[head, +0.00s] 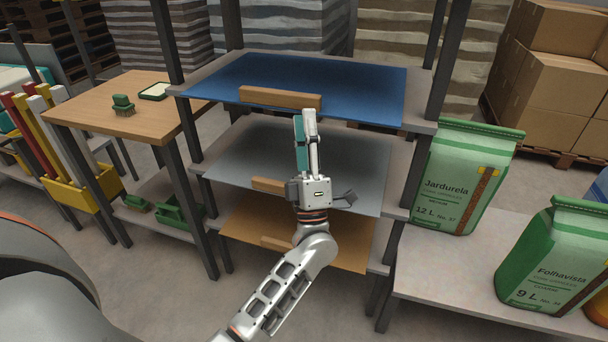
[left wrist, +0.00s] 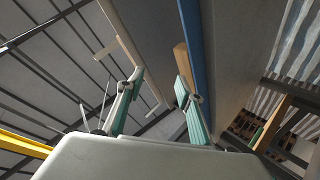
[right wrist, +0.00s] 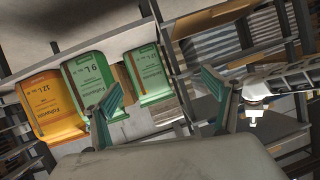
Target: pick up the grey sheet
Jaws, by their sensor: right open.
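The grey sheet (head: 243,153) lies flat on the middle tier of a rack in the head view. A wooden strip (head: 267,185) runs along its front edge, partly hidden by my left gripper's body. My left gripper (head: 309,116) is in front of the rack, its fingertips near the wooden strip of the blue sheet (head: 350,85) above. In the left wrist view the left gripper (left wrist: 162,80) is open, with a wooden strip (left wrist: 183,62) by its right finger. My right gripper (right wrist: 165,92) is open and empty in the right wrist view.
A brown sheet (head: 340,245) lies on the bottom tier. Green sacks (head: 455,175) stand on a low bench (head: 420,265) at right. A wooden table (head: 85,105) with small green items is at left, near a yellow holder (head: 85,190). Dark rack posts (head: 195,128) flank the tiers.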

